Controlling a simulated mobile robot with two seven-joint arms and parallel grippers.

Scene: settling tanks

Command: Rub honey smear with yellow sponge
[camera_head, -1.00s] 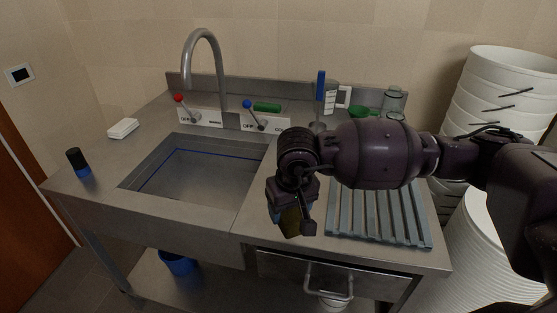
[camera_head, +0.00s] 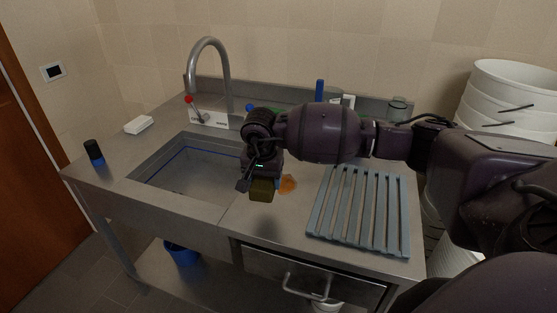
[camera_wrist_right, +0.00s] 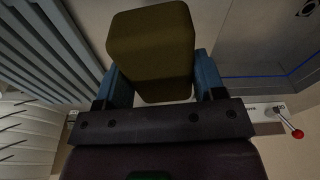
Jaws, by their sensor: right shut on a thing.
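My right gripper (camera_head: 262,180) is shut on the yellow sponge (camera_head: 262,191), which hangs below its fingers at the right front edge of the sink. The sponge looks dark yellow and blocky, and it fills the space between the blue fingers in the right wrist view (camera_wrist_right: 152,50). The honey smear (camera_head: 288,184) is an orange-brown patch on the steel counter, just right of the sponge in the head view. Part of it may be hidden behind the gripper. I cannot tell whether the sponge touches the counter. My left gripper is not in view.
The sink basin (camera_head: 185,172) lies left of the gripper, with a tall faucet (camera_head: 226,75) behind. A blue slatted rack (camera_head: 358,212) lies right of the smear. A white block (camera_head: 138,125) and a dark bottle (camera_head: 94,151) stand at left. White buckets (camera_head: 510,95) are stacked at right.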

